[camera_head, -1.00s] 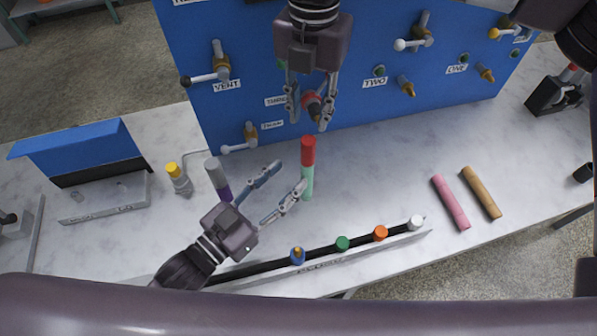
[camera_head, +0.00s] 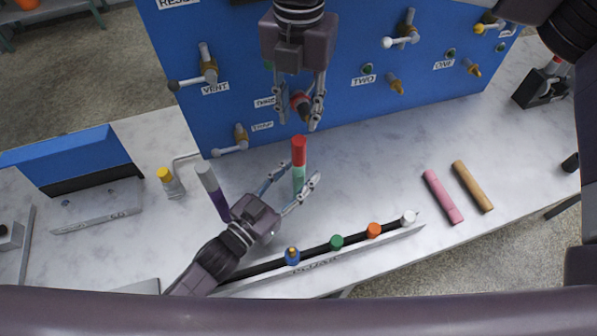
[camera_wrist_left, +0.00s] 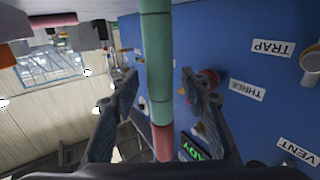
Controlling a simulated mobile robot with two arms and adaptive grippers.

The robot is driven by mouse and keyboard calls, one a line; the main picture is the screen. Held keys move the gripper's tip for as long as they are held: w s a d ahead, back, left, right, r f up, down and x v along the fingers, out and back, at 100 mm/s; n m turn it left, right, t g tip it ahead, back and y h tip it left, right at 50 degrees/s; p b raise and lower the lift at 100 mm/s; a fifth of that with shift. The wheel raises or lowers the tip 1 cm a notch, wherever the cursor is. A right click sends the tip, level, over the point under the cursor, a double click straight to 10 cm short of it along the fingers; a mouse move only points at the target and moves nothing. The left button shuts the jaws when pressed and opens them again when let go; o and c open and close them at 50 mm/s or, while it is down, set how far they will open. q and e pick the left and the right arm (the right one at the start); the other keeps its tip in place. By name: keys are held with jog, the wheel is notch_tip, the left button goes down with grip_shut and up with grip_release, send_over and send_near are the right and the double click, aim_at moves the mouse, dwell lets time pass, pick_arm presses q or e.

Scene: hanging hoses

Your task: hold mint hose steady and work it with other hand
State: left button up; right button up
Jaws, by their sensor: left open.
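The mint hose (camera_head: 298,182) hangs upright with a red end (camera_head: 299,150), over the bench in front of the blue panel. My left gripper (camera_head: 297,173) is open, with its fingers on either side of the hose. In the left wrist view the mint hose (camera_wrist_left: 156,60) runs between the two spread fingers, with visible gaps beside it. My right gripper (camera_head: 298,122) is open above and behind the hose. Its fingers straddle a red-tipped fitting (camera_head: 298,103) on the panel near the label THREE, apparently without gripping it.
The blue panel (camera_head: 340,95) carries valves and labelled ports. A grey-and-purple hose (camera_head: 213,190) stands left of my left gripper. A rack (camera_head: 350,250) with several coloured caps lies in front. Pink (camera_head: 443,196) and tan (camera_head: 473,186) rods lie at right.

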aim_at(298, 157)
pick_arm(q)
jog(key=shift+c, duration=0.3)
grip_shut()
pick_arm(e)
jog(key=shift+o, duration=1.8)
jog(key=n, duration=0.6)
jog(key=shift+a+f, duration=0.1)
jog(key=shift+f, duration=0.1)
jog(key=n, duration=0.5)
jog(key=shift+s+f, duration=0.1)
jog(key=shift+f, duration=0.1)
jog(key=n, duration=0.7)
jog(key=shift+f+n, duration=0.15)
jog(key=shift+n, duration=0.15)
jog(key=n, duration=0.6)
jog(key=shift+f+n, duration=0.2)
jog(key=shift+n, duration=0.1)
notch_tip(298, 157, down, 12)
jog(key=shift+r, duration=0.1)
